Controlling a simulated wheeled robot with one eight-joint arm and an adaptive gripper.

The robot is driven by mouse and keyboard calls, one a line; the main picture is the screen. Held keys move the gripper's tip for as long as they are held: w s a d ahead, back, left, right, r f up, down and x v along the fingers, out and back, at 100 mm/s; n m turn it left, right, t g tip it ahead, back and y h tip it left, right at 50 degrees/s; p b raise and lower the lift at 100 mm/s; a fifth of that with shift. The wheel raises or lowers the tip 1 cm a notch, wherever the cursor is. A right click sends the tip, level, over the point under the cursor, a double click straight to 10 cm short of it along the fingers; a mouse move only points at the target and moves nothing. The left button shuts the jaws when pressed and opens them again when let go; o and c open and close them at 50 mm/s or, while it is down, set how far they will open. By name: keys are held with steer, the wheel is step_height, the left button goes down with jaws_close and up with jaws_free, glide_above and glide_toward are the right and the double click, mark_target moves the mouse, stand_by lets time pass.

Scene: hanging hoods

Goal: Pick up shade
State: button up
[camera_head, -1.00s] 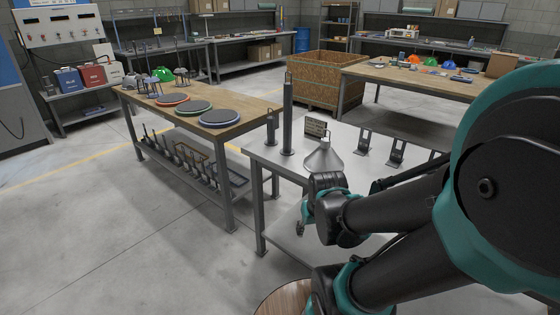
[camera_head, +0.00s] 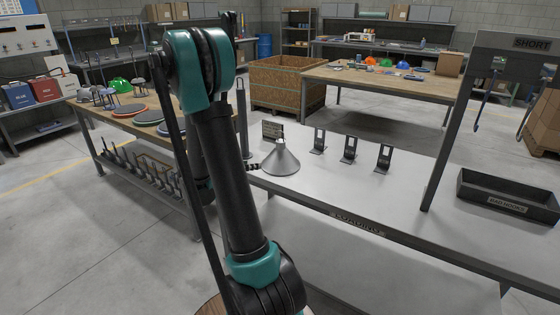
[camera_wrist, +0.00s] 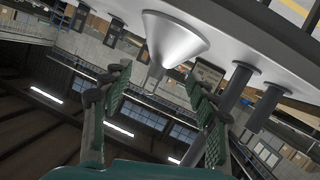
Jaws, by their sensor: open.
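The shade is a grey metal cone (camera_head: 281,161) standing upright, wide end down, on the white table (camera_head: 330,185). In the wrist view the picture is turned over, and the shade (camera_wrist: 174,40) shows with its narrow neck pointing down. My gripper (camera_wrist: 160,98) is open and empty, with one padded finger on each side of the picture. The neck lies in line with the gap between the fingers, and the shade looks to be ahead of the fingertips. In the head view my arm hides most of the gripper; a small dark part shows just left of the shade.
A small sign (camera_head: 272,131) stands close behind the shade. Several dark upright holders (camera_head: 349,150) stand to its right. A dark post (camera_head: 243,123) rises at its left. The table front is clear.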

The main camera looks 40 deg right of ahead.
mark_target(277, 145)
steer(key=w+d+m+h, duration=0.1)
steer(key=d, duration=0.3)
steer(key=w+d+r+m+h, duration=0.1)
steer(key=w+d, duration=0.1)
steer(key=d, duration=0.3)
steer(key=w+d+m+h, duration=0.1)
steer(key=w+d, duration=0.1)
steer(key=d, duration=0.2)
steer(key=shift+w+d+r+m+g+h, duration=0.15)
steer(key=shift+w+d+m+g+h, duration=0.15)
steer(key=shift+d+m, duration=0.1)
steer(key=shift+w+d+f, duration=0.1)
steer(key=shift+w+d, duration=0.05)
steer(key=shift+d, duration=0.7)
steer(key=shift+w+d+f, duration=0.1)
steer(key=shift+d+f, duration=0.05)
steer(key=shift+d, duration=0.75)
steer(key=shift+w+d+f, duration=0.1)
steer(key=shift+w+d, duration=0.05)
steer(key=shift+d, duration=0.7)
jaws_close()
